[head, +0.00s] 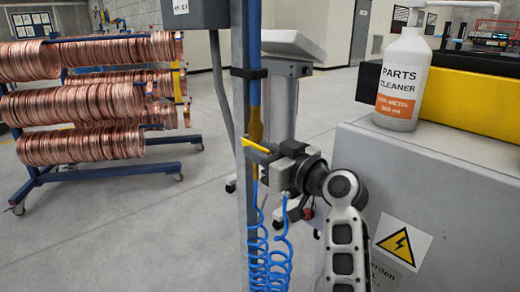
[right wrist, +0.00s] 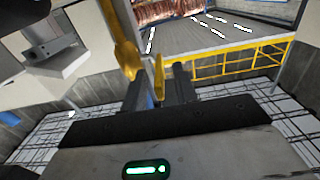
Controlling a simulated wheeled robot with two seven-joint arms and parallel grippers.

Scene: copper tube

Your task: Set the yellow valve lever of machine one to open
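The yellow valve lever (head: 257,145) shows in the head view on the upright blue pipe, its far end pointing left and its near end running in at my right gripper (head: 272,160). The brass-yellow valve body (head: 256,126) sits on the pipe just above. In the right wrist view the lever (right wrist: 158,77) stands upright in the narrow gap between the two dark fingers of my right gripper (right wrist: 158,90). I cannot tell whether the fingers press on it. A yellow valve part (right wrist: 124,48) rises just left of it. My left gripper is not in view.
A grey post (head: 240,200) stands beside the pipe, with coiled blue hoses (head: 270,255) hanging below the gripper. A grey cabinet (head: 450,185) with a parts cleaner bottle (head: 404,80) is close on the right. A rack of copper coils (head: 85,100) stands left, with open floor before it.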

